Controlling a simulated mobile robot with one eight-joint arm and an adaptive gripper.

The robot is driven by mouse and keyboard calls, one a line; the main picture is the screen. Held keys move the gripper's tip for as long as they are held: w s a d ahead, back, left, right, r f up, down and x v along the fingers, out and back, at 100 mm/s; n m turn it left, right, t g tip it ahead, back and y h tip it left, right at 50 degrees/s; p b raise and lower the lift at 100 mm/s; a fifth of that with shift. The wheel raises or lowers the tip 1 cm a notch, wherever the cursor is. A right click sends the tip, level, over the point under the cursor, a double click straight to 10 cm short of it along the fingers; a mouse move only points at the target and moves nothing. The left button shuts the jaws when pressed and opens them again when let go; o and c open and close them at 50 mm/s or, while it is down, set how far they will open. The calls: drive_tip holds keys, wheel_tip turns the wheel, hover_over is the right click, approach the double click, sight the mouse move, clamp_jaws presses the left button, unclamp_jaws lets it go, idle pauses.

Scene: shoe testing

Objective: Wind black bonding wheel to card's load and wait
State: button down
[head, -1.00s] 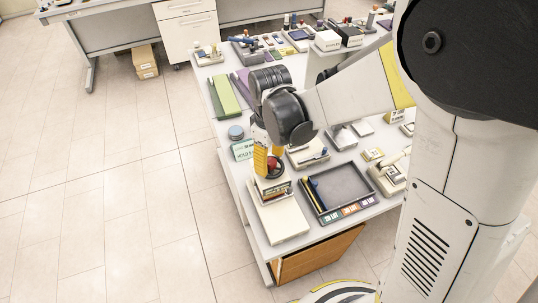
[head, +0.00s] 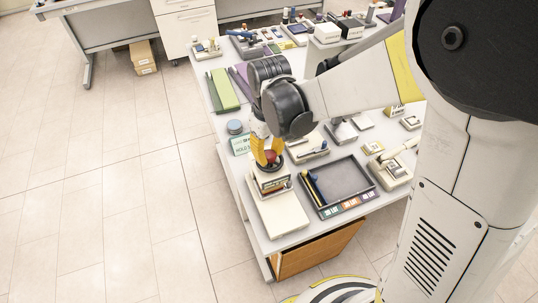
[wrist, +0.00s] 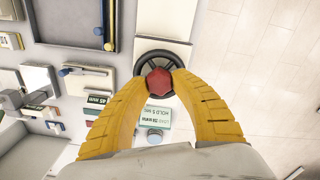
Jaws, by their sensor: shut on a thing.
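The black bonding wheel (wrist: 158,55) is a spoked ring with a red hub (wrist: 159,82), seen from above in the wrist view. My gripper (wrist: 159,80) has two yellow fingers whose tips close on the red hub, with the wheel around it. In the head view my gripper (head: 267,157) points down at the wheel, on top of a small press (head: 270,181). The wheel is partly hidden there. The card (wrist: 157,116) is pale with a green band; it seems to read "LOAD 38 mm, HOLD 5", the rest unclear. It also shows left of the press in the head view (head: 239,145).
A cream base plate (head: 278,213) lies in front of the press. A dark tray (head: 345,180) with blue and yellow tools lies to the right. A round blue-grey tin (head: 234,127) stands by the card. Several small devices crowd the bench; floor is open on the left.

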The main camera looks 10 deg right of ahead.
sight(270, 153)
drive_tip(key=c, duration=1)
unclamp_jaws()
drive_tip(key=shift+c, duration=0.2)
wheel_tip(270, 153, up, 12)
drive_tip(key=shift+d, duration=0.1)
drive_tip(key=s+d+f+m+t+b, duration=0.7)
drive_tip(key=s+d+f+b, duration=0.3)
drive_tip(key=s+d+b, duration=0.1)
drive_tip(key=shift+d+f+b, duration=0.4)
drive_tip(key=shift+d+b, duration=0.4)
drive_tip(key=shift+d, duration=0.45)
